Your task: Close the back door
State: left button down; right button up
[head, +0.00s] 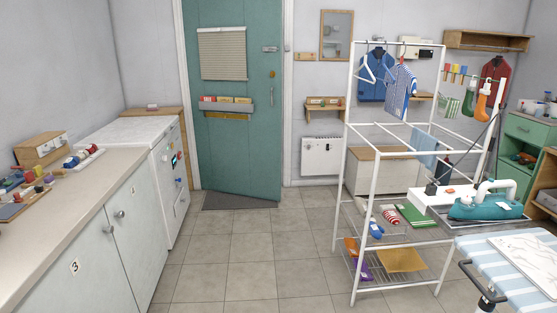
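The back door (236,140) is teal and stands in the far wall, left of centre. It looks slightly ajar into the room: its bottom edge slants towards me at the right, and its lower right corner sits in front of the white frame (288,120). Its hinge side appears to be the left. A small handle (272,74) and a latch plate (270,49) are near its right edge. The door carries a blind (222,54) and a rack (226,107) with small coloured packets. Neither of my grippers is in view.
A dark mat (241,201) lies at the door's foot. The tiled floor (240,250) before it is clear. A counter (75,180) and a white appliance (165,190) line the left. A white drying rack (349,200) and an ironing board (480,250) stand right.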

aim_at(242, 158)
jog(key=i+j, duration=0.15)
jog(key=i, duration=3.6)
jog(key=l, duration=0.1)
